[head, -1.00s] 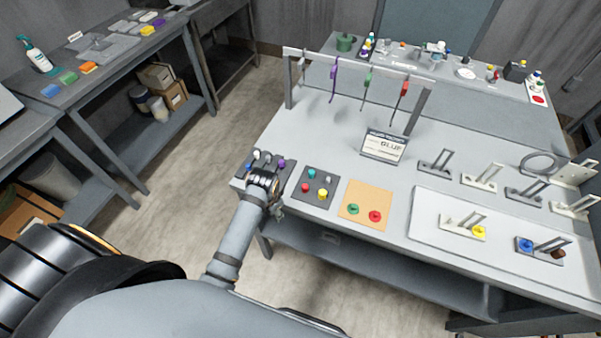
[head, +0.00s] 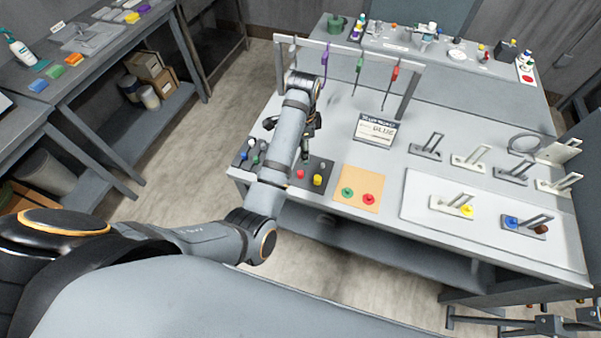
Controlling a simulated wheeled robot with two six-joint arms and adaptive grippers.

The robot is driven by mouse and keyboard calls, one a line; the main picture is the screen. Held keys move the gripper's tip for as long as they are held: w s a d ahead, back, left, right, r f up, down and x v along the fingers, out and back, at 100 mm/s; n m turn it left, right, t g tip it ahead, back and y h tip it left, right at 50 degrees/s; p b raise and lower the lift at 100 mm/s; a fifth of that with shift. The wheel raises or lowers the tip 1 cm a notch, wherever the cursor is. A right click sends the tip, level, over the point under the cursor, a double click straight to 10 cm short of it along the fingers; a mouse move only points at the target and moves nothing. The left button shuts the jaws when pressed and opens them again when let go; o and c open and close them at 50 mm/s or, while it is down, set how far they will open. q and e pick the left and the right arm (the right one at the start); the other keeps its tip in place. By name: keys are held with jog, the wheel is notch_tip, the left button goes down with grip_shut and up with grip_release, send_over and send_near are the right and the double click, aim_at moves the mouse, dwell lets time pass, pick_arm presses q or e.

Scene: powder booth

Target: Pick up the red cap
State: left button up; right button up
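A small red cap (head: 300,174) sits on the dark square tray (head: 326,172) near the table's front left, beside a yellow cap (head: 317,180). Another red round piece (head: 368,199) lies on the orange mat (head: 352,205), beside a green one (head: 347,192). I cannot tell for sure which red piece is the red cap. My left gripper (head: 310,126) hangs above the table, behind the dark tray and apart from both red pieces. Its fingers are small, dark and partly covered by my arm, so their opening is unclear. My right gripper is out of view.
A rack (head: 350,47) with purple, green and red hanging hooks stands behind my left gripper. A sign (head: 376,129) stands right of it. Another dark tray with several small pieces (head: 250,153) lies left of my arm. Brackets (head: 470,158) fill the table's right side.

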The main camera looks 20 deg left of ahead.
pick_arm(q)
jog(key=p, duration=0.1)
send_over(299, 173)
jog(key=w, duration=0.1)
notch_tip(299, 173, down, 4)
jog(key=shift+d+f, duration=0.1)
jog(key=shift+w+f, duration=0.15)
jog(key=shift+f, duration=0.45)
jog(key=f+p, duration=0.1)
jog(key=f, duration=0.1)
jog(key=s+f+p, duration=0.1)
jog(key=f, duration=0.1)
jog(key=shift+s+a, duration=0.15)
jog(key=shift+a, duration=0.05)
jog(key=shift+f+p, duration=0.3)
jog(key=shift+f, duration=0.2)
jog(key=shift+c, duration=0.2)
jog(key=c, duration=0.8)
